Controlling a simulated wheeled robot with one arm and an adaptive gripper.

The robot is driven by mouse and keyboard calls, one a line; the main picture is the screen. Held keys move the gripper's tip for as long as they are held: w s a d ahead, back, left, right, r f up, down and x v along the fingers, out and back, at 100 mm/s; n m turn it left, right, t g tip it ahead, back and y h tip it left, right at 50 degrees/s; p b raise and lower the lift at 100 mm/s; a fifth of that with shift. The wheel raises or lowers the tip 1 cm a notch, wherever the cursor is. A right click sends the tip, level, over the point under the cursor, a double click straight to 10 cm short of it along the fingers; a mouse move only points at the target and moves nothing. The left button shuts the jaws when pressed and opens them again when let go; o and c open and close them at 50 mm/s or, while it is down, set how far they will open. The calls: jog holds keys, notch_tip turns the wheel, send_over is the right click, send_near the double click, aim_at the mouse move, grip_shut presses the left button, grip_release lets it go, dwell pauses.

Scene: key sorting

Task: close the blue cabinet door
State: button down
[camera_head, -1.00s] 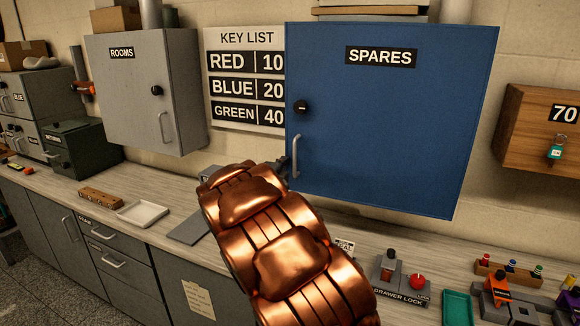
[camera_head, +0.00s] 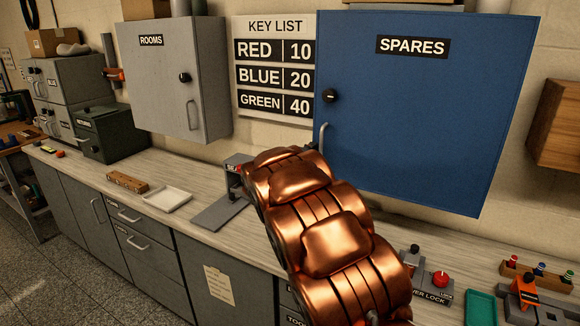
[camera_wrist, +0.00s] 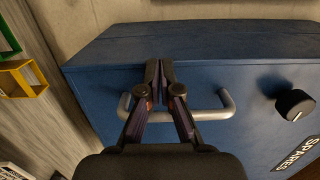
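The blue cabinet (camera_head: 420,125) marked SPARES hangs on the wall at the right of the head view. Its door looks flush with the body, with no gap visible. It has a black knob (camera_head: 330,96) and a grey handle (camera_head: 323,135) near the left edge. In the wrist view, the handle (camera_wrist: 222,108) runs across behind my gripper (camera_wrist: 158,72). My fingers are together at the tips, in front of the blue door face by the handle. I cannot tell whether they touch it. In the head view, my copper arm hides the gripper and the cabinet's lower left area.
A grey cabinet (camera_head: 185,75) marked ROOMS hangs to the left. The counter (camera_head: 185,175) below carries a white tray (camera_head: 166,199), a green box (camera_head: 112,132), a drawer lock unit (camera_head: 430,285) and a teal tray (camera_head: 481,307). A wooden box (camera_head: 556,125) is on the wall at right.

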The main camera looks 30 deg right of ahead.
jog(key=w+a+b+v, duration=0.1)
jog(key=b+v, duration=0.1)
jog(key=v, duration=1.2)
jog(key=shift+w, duration=0.25)
